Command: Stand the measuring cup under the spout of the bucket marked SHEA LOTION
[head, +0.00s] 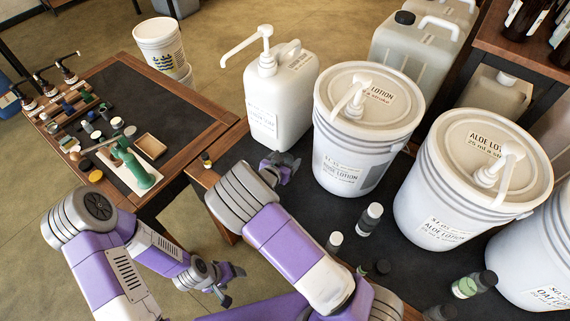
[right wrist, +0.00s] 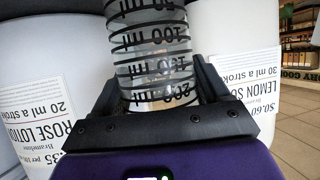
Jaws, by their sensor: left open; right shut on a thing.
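My right gripper (head: 283,166) is low between the white jug and the first lotion bucket. The right wrist view shows it (right wrist: 160,110) shut on the clear measuring cup (right wrist: 157,62), which has black rings and ml marks. In the head view the cup is hidden, and I cannot tell whether it touches the table. My left gripper (head: 226,283) is open and empty, off the table's front edge. No label that I can read says SHEA LOTION. The bucket (head: 365,120) right of my right gripper reads ROSE LOTION in the right wrist view (right wrist: 35,95).
The LEMON SO... jug (head: 280,105) stands left of that bucket. The ALOE LOTION bucket (head: 470,180) and another bucket (head: 535,265), partly cut off, stand to the right. Small dark-and-white bottles (head: 370,217) stand along the front. A cluttered side table (head: 190,90) is at left.

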